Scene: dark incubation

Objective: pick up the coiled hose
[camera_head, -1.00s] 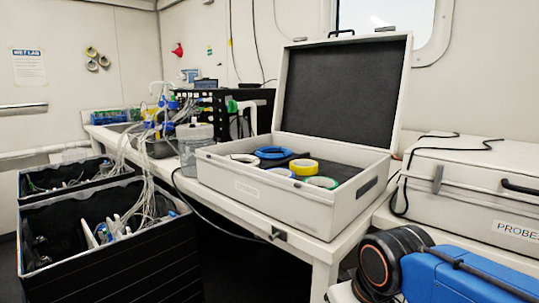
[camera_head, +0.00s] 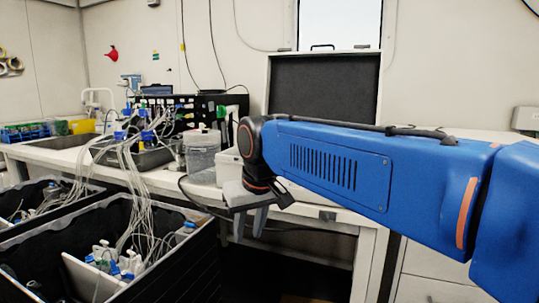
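No coiled hose can be made out now. My blue arm crosses in front of the open light-grey case, whose raised lid (camera_head: 325,90) shows above it, and hides the inside of the case. A second ago a blue coil, possibly the hose, lay in that case beside several tape-like rings. My gripper (camera_head: 250,233) hangs fingers down in front of the case and the bench's front edge. Its two fingers are apart with nothing between them.
Black crates (camera_head: 130,275) with tubing and bottles stand at the lower left. Loose clear tubes (camera_head: 135,165) run from them up to the bench. A black cable runs near the gripper.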

